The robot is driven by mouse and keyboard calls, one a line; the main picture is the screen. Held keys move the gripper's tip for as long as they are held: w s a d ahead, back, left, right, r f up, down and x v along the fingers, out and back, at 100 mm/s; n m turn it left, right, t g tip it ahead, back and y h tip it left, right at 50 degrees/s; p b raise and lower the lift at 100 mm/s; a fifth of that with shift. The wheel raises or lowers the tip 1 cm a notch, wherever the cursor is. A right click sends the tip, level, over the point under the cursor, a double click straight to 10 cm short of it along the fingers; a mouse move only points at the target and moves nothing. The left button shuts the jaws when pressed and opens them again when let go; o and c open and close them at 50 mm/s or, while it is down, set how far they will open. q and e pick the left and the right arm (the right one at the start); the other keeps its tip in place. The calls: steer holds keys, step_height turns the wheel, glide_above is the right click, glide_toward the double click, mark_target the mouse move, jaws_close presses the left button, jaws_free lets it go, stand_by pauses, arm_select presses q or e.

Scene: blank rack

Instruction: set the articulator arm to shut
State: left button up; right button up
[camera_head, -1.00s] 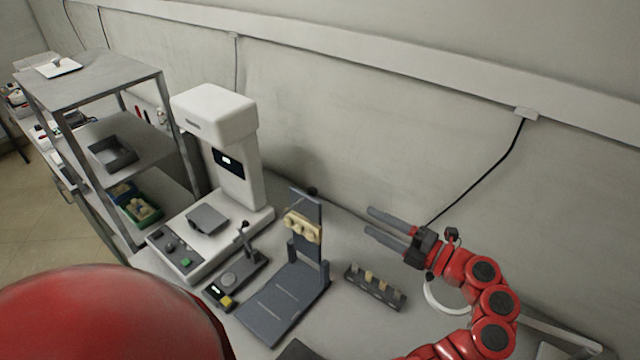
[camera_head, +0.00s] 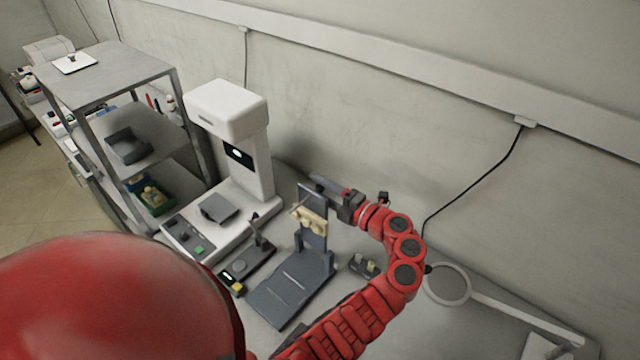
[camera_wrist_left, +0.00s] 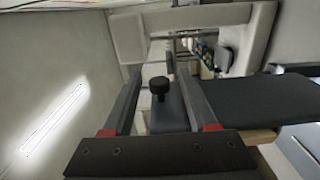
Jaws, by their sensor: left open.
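The articulator has a flat dark grey base (camera_head: 287,290) on the bench and a hinged arm (camera_head: 317,240) that stands upright at its back. A cream dental cast (camera_head: 311,219) is on the arm's front. My left gripper (camera_head: 322,186) is at the top of the raised arm, with its fingers apart. In the left wrist view, a black knob (camera_wrist_left: 160,87) on the arm's end shows between the two open fingers (camera_wrist_left: 162,70). I cannot tell whether a finger touches it. My right gripper is not in view.
A white bench machine (camera_head: 228,110) stands left of the articulator, with a small lever device (camera_head: 247,266) between them. A small holder (camera_head: 363,265) is partly hidden by my left arm. A grey shelf rack (camera_head: 110,75) stands further left. The wall is close behind.

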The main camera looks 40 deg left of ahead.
arm_select(q)
jaws_close()
stand_by(0.3)
stand_by(1.2)
